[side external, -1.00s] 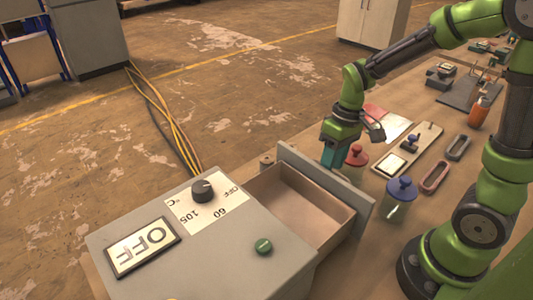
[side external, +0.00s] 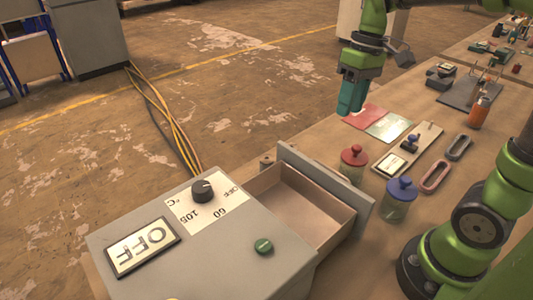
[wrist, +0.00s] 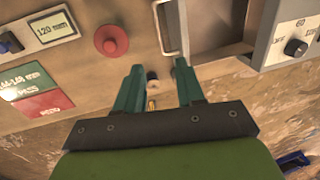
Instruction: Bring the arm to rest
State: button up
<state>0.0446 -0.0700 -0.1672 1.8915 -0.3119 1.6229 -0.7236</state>
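My gripper (side external: 351,98) is raised above the far edge of the bench, near the red and green cards, with its fingers pointing down. In the wrist view my gripper (wrist: 158,68) has its two teal fingers spread apart with nothing held between them. A small dark and brass fitting (wrist: 152,82) shows in the gap, lower down by the bench edge.
A red-lidded jar (side external: 353,160) and a blue-lidded jar (side external: 399,196) stand beside the drawer. The air around my gripper is clear.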

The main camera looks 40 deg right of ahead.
jog(key=shift+d+r, duration=0.2)
jog(key=shift+r, duration=0.8)
jog(key=s+a+f+m+t, duration=0.2)
jog(key=s+a+m+t, duration=0.1)
jog(key=s+a+t, duration=0.4)
jog(key=shift+f+m, duration=0.25)
jog(key=shift+m, duration=0.15)
